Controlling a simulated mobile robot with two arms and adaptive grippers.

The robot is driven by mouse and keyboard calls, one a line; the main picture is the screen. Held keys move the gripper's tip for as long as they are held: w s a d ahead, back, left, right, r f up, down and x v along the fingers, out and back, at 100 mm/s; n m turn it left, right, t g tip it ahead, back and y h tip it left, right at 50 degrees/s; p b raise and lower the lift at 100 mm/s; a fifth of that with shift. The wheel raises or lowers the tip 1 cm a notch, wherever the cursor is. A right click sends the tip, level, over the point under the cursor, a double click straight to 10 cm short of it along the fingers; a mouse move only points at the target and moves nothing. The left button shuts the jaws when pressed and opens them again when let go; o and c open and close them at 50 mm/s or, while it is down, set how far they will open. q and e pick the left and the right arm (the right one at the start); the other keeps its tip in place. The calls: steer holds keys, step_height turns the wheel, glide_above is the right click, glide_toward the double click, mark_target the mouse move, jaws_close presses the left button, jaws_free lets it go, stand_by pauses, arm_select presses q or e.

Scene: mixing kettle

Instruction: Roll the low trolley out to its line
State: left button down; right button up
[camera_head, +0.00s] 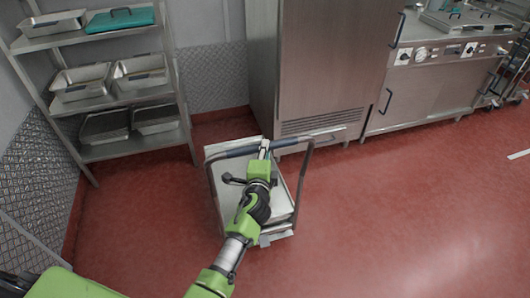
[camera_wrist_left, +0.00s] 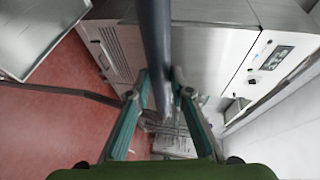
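The low trolley (camera_head: 231,204) stands on the red floor in front of the steel cabinet, with a pale flat deck and a dark bent-tube handle. My left arm reaches over the deck to the handle's top bar. My left gripper (camera_head: 264,149) is at the middle of that bar. In the left wrist view the dark handle bar (camera_wrist_left: 156,40) runs between the two teal fingers of the left gripper (camera_wrist_left: 160,75) and fills the gap at their tips. My arm hides part of the deck. A short white floor line (camera_head: 518,154) shows at the far right. My right gripper is not in view.
A steel shelf rack (camera_head: 140,144) with trays stands at the left. The tall steel cabinet (camera_head: 318,65) is close behind the trolley, with a steel counter unit (camera_head: 430,92) to its right. A wire cart (camera_head: 508,90) stands at the far right. The red floor (camera_head: 400,210) to the right is clear.

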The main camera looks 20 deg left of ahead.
mark_target(252, 148)
arm_select(q)
steer(key=w+a+b, duration=0.2)
steer(key=w+a, duration=0.3)
steer(key=w, duration=0.3)
steer(key=shift+a+f+b, duration=0.35)
steer(key=shift+f, duration=0.1)
steer(key=c, duration=1.9)
jaws_free()
steer(key=shift+o, duration=0.4)
steer(key=shift+w+a+f, duration=0.1)
steer(key=shift+w+f, duration=0.05)
steer(key=shift+w, duration=0.1)
steer(key=v, duration=1.2)
steer(key=shift+r, duration=0.25)
